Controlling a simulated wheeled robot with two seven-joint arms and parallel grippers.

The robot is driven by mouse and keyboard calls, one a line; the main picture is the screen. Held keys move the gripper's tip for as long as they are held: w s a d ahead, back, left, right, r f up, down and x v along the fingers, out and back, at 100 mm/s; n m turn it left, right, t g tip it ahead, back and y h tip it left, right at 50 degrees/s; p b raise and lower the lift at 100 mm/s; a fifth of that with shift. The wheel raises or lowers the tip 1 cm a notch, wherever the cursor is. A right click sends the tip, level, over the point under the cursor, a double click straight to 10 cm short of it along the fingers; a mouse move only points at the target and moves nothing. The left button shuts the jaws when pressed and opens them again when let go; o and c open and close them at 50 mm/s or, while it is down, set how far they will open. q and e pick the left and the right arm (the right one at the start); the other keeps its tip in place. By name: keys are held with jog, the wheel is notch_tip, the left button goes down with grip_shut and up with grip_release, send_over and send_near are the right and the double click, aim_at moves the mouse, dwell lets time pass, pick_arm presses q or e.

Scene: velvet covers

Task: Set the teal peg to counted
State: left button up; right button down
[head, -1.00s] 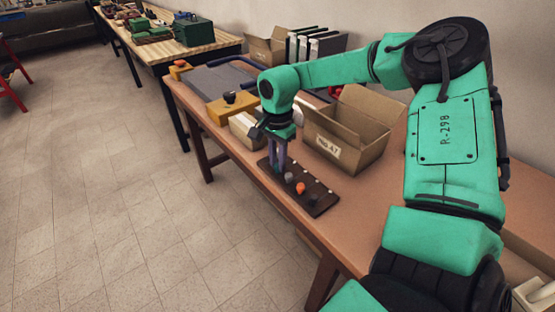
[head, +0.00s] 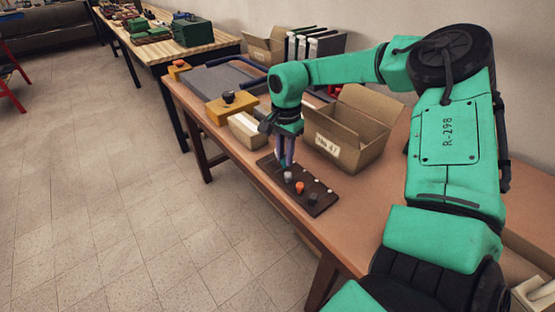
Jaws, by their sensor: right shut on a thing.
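The dark peg board (head: 325,206) lies near the front edge of the wooden table. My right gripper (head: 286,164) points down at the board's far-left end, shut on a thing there. I take this to be the teal peg, but the fingers hide it almost wholly. A grey peg (head: 288,176), an orange peg (head: 299,188) and a dark grey peg (head: 313,198) stand in a row along the board. My left gripper is not in view.
An open cardboard box (head: 345,145) with a label stands just behind the board. A smaller pale box (head: 246,131) and a yellow block with a black knob (head: 232,106) stand to the left. The table's front edge is close to the board.

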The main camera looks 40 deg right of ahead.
jog(key=shift+d+r, duration=0.1)
jog(key=shift+d, duration=0.75)
jog(key=c, duration=1)
grip_release()
jog(key=shift+a, duration=0.1)
notch_tip(320, 180, up, 15)
